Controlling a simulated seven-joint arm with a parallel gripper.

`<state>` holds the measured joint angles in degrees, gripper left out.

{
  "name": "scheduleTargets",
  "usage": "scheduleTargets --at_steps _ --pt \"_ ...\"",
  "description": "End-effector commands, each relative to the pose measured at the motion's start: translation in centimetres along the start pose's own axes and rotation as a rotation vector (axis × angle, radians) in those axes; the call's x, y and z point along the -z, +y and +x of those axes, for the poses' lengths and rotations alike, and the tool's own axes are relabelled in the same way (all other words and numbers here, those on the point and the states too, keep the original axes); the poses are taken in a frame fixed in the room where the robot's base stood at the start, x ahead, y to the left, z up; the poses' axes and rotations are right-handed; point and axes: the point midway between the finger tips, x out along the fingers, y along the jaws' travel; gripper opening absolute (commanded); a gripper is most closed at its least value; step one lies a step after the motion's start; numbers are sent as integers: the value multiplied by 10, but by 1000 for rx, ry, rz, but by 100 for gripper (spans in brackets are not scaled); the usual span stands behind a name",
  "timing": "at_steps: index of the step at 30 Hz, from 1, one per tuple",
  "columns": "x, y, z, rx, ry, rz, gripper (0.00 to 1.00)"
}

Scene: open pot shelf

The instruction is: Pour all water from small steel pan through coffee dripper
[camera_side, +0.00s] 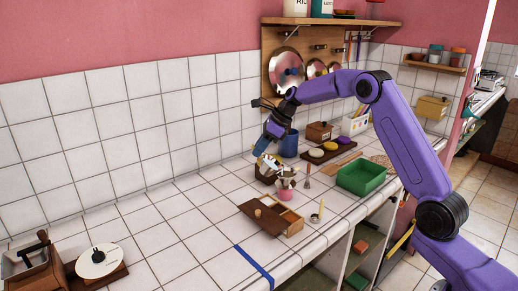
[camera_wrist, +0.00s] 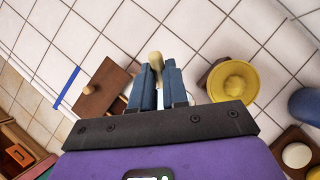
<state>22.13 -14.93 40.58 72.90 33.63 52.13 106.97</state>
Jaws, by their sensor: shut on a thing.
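My gripper (camera_side: 263,148) points down over the counter in the side view. In the wrist view its blue fingers (camera_wrist: 159,72) are closed around a pale, rounded handle end. This looks like the handle of the small steel pan, whose body is mostly hidden; a bit of metal shows just below the fingers in the side view. The coffee dripper (camera_side: 287,180) looks pale and sits above a pink cup (camera_side: 286,195), just right of and below my gripper. Water cannot be made out.
A wooden box with a knobbed lid (camera_side: 255,217) lies in front. A blue container (camera_side: 289,144) stands behind, and a green tray (camera_side: 360,178) is to the right. The left counter is mostly free.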

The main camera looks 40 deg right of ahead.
Motion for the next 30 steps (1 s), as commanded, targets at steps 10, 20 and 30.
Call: scheduleTargets --at_steps 10,20,30 --pt "1 0 -4 1 -33 1 0" --pt "2 0 -7 1 -65 0 0" --pt "3 0 -10 0 -98 0 0"
